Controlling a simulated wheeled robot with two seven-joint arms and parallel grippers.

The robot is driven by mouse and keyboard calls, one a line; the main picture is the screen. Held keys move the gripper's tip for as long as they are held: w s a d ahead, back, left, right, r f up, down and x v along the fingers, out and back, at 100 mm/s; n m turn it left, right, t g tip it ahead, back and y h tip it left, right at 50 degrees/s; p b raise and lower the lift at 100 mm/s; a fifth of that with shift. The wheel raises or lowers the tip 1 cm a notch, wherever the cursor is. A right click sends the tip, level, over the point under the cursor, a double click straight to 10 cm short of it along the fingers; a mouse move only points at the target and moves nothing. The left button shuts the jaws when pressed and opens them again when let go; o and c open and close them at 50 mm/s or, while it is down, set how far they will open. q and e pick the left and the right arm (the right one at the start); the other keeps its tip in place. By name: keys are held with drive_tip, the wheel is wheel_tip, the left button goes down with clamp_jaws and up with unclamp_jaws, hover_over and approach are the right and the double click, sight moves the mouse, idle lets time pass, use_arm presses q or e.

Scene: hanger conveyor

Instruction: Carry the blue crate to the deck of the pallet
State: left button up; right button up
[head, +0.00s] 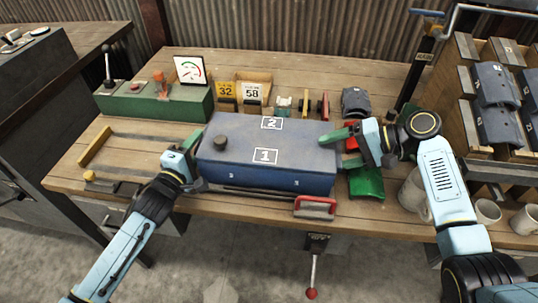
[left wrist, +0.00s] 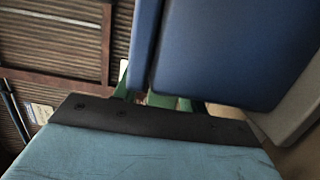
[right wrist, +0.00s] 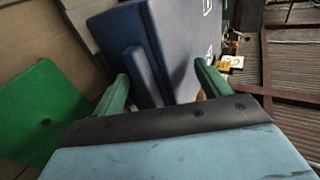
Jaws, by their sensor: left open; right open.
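The blue crate (head: 262,179) sits on the wooden bench, with a grey-blue top marked 1 and 2. My left gripper (head: 193,160) is at its left end. In the left wrist view, a blue strip on the crate's end (left wrist: 144,45) reaches down to the partly hidden green fingers. My right gripper (head: 341,148) is open at the crate's right end. In the right wrist view its fingers (right wrist: 163,88) stand apart on either side of a blue strip on the crate (right wrist: 140,72). I cannot tell whether either gripper touches the crate. I see no pallet.
A green control box (head: 155,103) and number cards (head: 252,92) stand behind the crate.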

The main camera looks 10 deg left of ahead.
use_arm(q)
drive_tip(key=shift+c, duration=0.3)
use_arm(e)
drive_tip(key=shift+c, duration=0.4)
use_arm(q)
clamp_jaws()
use_arm(e)
drive_tip(key=c, duration=1.5)
use_arm(q)
drive_tip(key=shift+r, duration=0.1)
use_arm(e)
drive_tip(key=shift+c, duration=0.2)
